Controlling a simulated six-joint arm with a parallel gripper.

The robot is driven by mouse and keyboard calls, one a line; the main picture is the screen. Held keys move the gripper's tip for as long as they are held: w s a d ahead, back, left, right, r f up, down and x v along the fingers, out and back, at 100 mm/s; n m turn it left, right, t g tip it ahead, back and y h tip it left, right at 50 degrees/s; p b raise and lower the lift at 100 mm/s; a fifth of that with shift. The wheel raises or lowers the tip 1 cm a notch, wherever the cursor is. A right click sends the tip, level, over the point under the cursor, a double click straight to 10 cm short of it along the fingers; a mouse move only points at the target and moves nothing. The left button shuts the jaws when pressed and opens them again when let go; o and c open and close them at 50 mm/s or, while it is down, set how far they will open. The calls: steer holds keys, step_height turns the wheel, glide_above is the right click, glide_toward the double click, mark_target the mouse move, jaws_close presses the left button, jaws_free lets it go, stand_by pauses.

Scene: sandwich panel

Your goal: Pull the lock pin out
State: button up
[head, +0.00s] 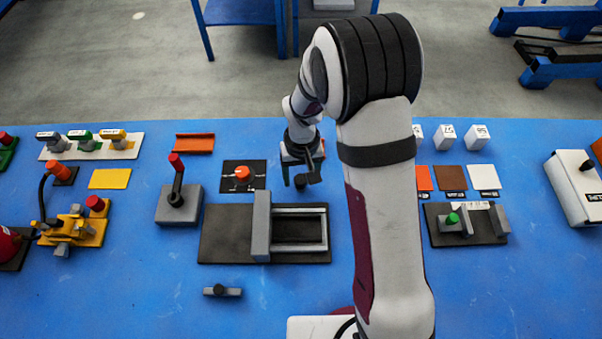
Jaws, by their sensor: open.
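No part is plainly marked as the lock pin, and I cannot tell for sure which it is. A green-topped knob (453,219) stands on a grey fixture on a dark plate (490,238), right of my arm. A small grey bar with a dark knob (222,291) lies near the front of the table. My gripper (301,182) is open over the middle of the table, behind the grey sliding frame (300,248). A small dark piece shows between its fingers; I cannot tell whether it is part of the gripper. My gripper is well apart from both knobs.
A grey box with a red-topped lever (178,195) and an orange knob on a black plate (242,174) stand left of my gripper. White blocks (477,137) and coloured squares are at the back right. My arm hides part of the middle. Blue table at front right is clear.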

jaws_close()
steer(key=shift+d, duration=0.1)
stand_by(1.2)
